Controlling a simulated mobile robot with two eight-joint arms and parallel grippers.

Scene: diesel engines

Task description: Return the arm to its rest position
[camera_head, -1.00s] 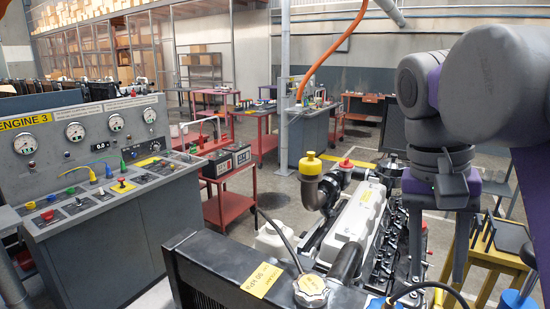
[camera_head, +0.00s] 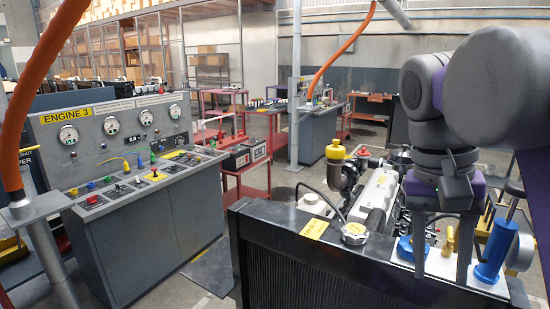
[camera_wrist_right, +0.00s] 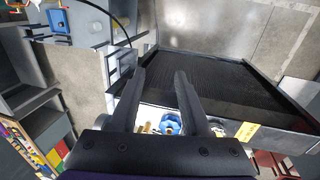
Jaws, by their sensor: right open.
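My right arm comes in from the right in the head view, with its grey and purple links folded near the upper right. My right gripper (camera_head: 443,262) points down, its two fingers apart with nothing held between them. It hangs in front of the tray with blue and brass parts beside the engine (camera_head: 375,200). In the right wrist view, the gripper (camera_wrist_right: 160,78) shows two spread dark fingers. A blue round part (camera_wrist_right: 170,124) lies beyond them, apart or touching I cannot tell. My left gripper is not in view.
A black radiator (camera_head: 320,265) with a filler cap (camera_head: 354,232) stands in front of the engine. A grey control console (camera_head: 150,225) is at left, near an orange hose (camera_head: 30,90). A blue cylinder (camera_head: 497,250) stands right of the gripper. Red tables stand behind on open floor.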

